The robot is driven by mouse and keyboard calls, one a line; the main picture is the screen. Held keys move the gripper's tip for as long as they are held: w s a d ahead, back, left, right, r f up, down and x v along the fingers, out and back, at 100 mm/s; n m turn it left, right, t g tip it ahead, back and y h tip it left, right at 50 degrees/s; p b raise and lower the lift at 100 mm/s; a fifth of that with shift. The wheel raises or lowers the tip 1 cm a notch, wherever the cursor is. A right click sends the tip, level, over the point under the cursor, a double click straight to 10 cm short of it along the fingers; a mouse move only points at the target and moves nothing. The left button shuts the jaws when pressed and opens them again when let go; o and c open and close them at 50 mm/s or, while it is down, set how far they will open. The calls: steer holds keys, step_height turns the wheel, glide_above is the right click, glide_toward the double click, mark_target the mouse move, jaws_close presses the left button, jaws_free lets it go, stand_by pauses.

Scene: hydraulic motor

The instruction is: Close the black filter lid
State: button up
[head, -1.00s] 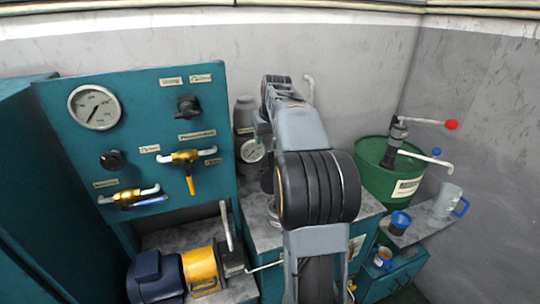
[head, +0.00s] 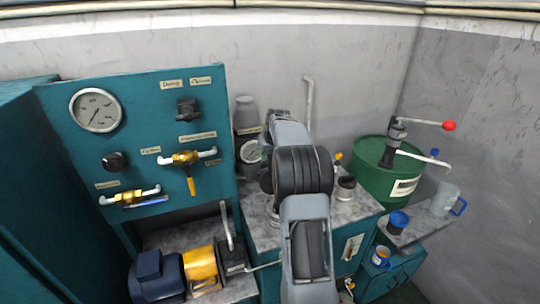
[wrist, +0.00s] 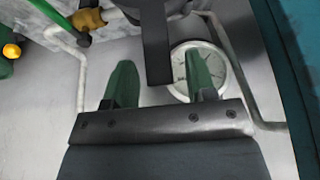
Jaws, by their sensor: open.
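My gripper (wrist: 160,68) is open in the wrist view, its two green fingers apart. A dark upright piece (wrist: 156,42) shows between and beyond the fingers; I cannot tell whether it is the filter lid or whether anything touches it. A round white dial (wrist: 216,68) is partly behind the right finger. In the head view, a short round fitting with a dark top (head: 346,187) stands on the bench right of my arm. It may be the filter, but its lid is too small to judge. My arm hides the gripper in the head view.
A teal panel (head: 75,165) with a gauge and valves stands left. A grey canister (head: 246,110) and a dial (head: 250,151) are behind my arm. A green drum (head: 368,175) with a red-knobbed pump handle stands right. Pipes (wrist: 82,80) run near the gripper.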

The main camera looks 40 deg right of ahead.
steer(key=shift+w+f, duration=0.25)
steer(key=shift+f, duration=0.45)
steer(key=shift+c, duration=0.5)
jaws_close()
steer(key=shift+d, duration=0.1)
